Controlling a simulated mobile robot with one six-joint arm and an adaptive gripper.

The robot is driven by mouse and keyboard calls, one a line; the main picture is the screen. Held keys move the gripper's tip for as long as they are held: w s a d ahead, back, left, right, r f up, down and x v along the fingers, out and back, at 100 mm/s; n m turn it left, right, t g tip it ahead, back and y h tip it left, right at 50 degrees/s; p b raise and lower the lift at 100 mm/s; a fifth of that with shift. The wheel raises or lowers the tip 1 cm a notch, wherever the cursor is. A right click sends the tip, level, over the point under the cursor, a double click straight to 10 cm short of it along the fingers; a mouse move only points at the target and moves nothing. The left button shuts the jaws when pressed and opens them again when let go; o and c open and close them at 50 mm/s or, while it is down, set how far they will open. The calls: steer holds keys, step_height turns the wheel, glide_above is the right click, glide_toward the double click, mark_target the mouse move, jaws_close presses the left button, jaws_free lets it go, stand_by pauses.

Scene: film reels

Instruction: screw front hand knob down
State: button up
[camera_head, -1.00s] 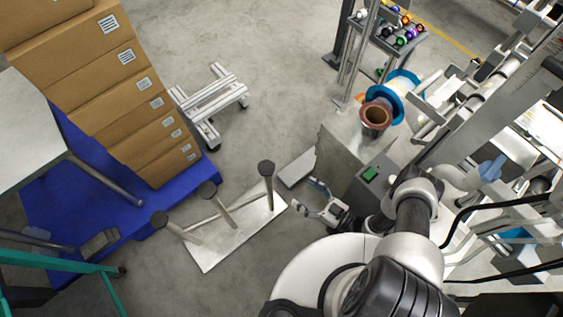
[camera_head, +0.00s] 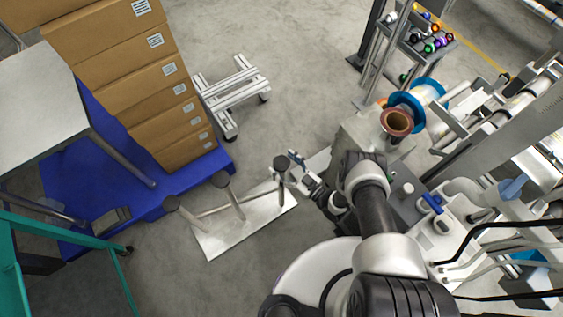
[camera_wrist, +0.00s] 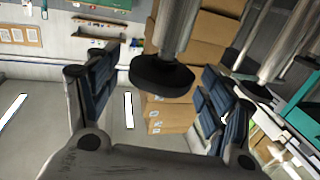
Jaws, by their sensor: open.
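Three metal posts with dark round caps stand on a pale plate (camera_head: 222,237) on the floor. My gripper (camera_head: 298,172) is open beside the right post's cap (camera_head: 281,163), with no visible grasp. In the wrist view, a black round cap (camera_wrist: 162,75) on a metal post shows between the spread, blue-padded fingers of my gripper (camera_wrist: 155,90); I cannot tell its depth. A blue handle (camera_head: 432,203) and a small pale knob (camera_head: 408,188) sit on the machine right of my arm. I cannot tell which part is the front hand knob.
Stacked cardboard boxes (camera_head: 165,80) stand on a blue pallet (camera_head: 215,165) at left. A copper-coloured spool (camera_head: 396,122) and a blue-rimmed reel (camera_head: 425,95) are on the machine at right. A low metal frame (camera_head: 232,92) stands behind.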

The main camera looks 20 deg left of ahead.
steer(key=shift+w+a, duration=0.25)
steer(key=shift+a, duration=0.3)
steer(key=shift+c, duration=0.6)
steer(key=c, duration=1)
